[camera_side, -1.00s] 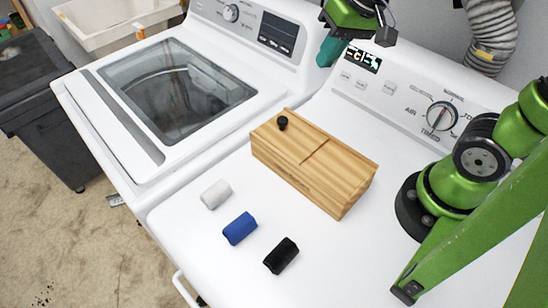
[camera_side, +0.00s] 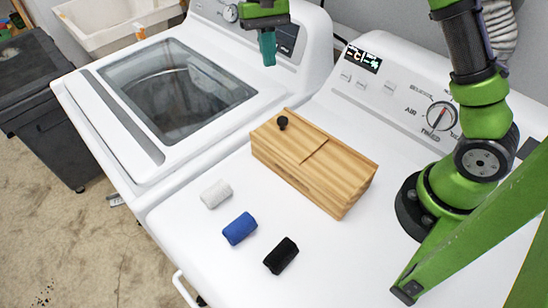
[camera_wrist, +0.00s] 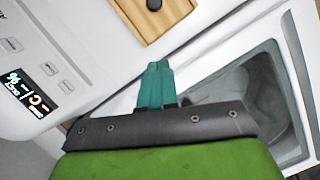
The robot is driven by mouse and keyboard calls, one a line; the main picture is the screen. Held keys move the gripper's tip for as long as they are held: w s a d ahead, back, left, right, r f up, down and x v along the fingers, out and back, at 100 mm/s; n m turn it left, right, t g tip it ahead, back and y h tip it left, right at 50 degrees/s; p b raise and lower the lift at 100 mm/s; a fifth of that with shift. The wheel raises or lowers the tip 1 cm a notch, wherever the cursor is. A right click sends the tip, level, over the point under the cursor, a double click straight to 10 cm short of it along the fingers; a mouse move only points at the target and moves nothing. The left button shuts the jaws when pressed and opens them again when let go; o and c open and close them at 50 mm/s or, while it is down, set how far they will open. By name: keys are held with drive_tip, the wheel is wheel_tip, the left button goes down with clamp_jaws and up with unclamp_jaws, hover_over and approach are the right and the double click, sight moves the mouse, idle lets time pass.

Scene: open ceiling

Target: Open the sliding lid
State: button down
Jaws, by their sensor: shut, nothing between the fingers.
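A wooden box (camera_side: 340,185) with a sliding lid (camera_side: 291,139) stands on the white dryer top. A black knob (camera_side: 282,122) is on the lid near the box's left end, and a seam crosses the top near the middle. My gripper (camera_side: 268,60) is above and behind the box in the side view, pointing down, shut and empty, apart from the box. In the wrist view the teal fingers (camera_wrist: 156,78) are together. Part of the box (camera_wrist: 158,28) and the knob (camera_wrist: 154,4) show at the top edge there.
A washer with a glass lid (camera_side: 178,88) stands to the left.

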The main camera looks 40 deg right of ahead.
drive_tip(key=x, duration=0.3)
drive_tip(key=s+x, duration=0.1)
drive_tip(key=x, duration=0.5)
drive_tip(key=shift+s+a+r, duration=0.35)
drive_tip(key=shift+a, duration=0.05)
drive_tip(key=shift+s+a+f, duration=0.1)
drive_tip(key=shift+s+a, duration=0.05)
drive_tip(key=shift+s, duration=0.25)
drive_tip(key=shift+s+a+f, duration=0.1)
drive_tip(key=shift+s+a, duration=0.1)
drive_tip(key=shift+s, duration=0.2)
hover_over(318, 145)
drive_tip(key=shift+s, duration=0.1)
